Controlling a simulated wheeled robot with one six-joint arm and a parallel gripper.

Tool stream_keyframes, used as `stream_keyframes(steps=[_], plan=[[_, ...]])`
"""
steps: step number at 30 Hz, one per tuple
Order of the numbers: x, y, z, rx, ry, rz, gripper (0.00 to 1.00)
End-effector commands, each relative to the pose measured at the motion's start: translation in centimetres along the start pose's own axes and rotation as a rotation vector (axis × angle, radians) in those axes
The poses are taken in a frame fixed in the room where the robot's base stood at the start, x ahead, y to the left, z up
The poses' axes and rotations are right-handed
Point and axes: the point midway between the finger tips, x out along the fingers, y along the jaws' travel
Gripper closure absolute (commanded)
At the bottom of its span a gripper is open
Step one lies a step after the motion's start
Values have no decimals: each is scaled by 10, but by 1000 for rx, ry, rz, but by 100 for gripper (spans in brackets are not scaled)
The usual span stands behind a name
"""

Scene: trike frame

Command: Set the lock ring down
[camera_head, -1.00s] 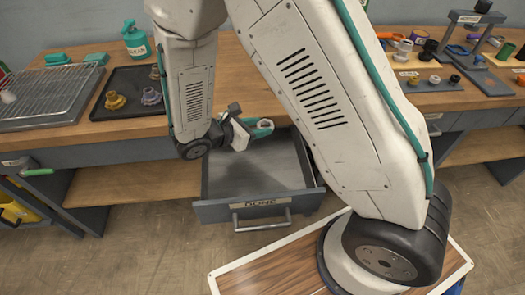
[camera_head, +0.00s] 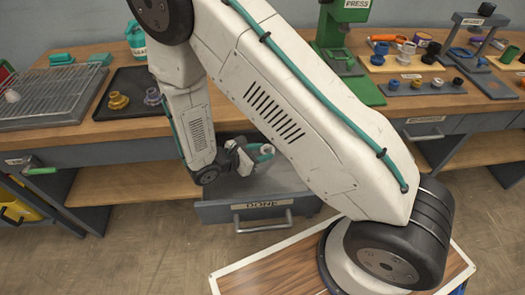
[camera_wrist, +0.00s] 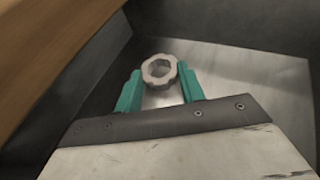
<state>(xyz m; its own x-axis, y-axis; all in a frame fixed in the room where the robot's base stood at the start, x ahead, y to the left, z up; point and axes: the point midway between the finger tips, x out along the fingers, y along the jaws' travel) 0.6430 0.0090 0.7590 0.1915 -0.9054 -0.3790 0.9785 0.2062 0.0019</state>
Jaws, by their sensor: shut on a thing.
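The lock ring (camera_wrist: 159,71) is a pale grey, notched ring in the wrist view, between the teal fingertips of my gripper (camera_wrist: 160,86). My gripper is shut on it. In the head view my gripper (camera_head: 262,154) is over the open drawer labelled DONE (camera_head: 262,204), and the ring shows small and pale at its fingers. The drawer's grey floor and dark walls (camera_wrist: 240,65) fill most of the wrist view. No other thing shows on the visible floor. I cannot tell whether the ring touches the floor. My arm hides part of the drawer.
The wooden bench edge (camera_wrist: 45,60) rises close at the left of the wrist view. On the bench stand a wire rack (camera_head: 45,98), a dark tray (camera_head: 130,95) with fittings, a green press (camera_head: 345,50) and several coloured parts at the right. A wood-topped board is below.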

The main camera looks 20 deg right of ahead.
Motion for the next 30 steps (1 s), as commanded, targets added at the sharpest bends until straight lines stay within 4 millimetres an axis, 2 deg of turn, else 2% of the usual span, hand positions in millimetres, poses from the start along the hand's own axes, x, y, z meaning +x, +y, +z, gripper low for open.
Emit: stream_keyframes(steps=[15,16,18,26,30], plan=[[5,-1,-13,-5,-2,0,85],[4,-2,-13,-6,-2,0,56],[4,-2,-13,-7,-2,0,39],[4,-2,-13,-7,-2,1,39],[1,-2,-5,-7,-1,1,39]])
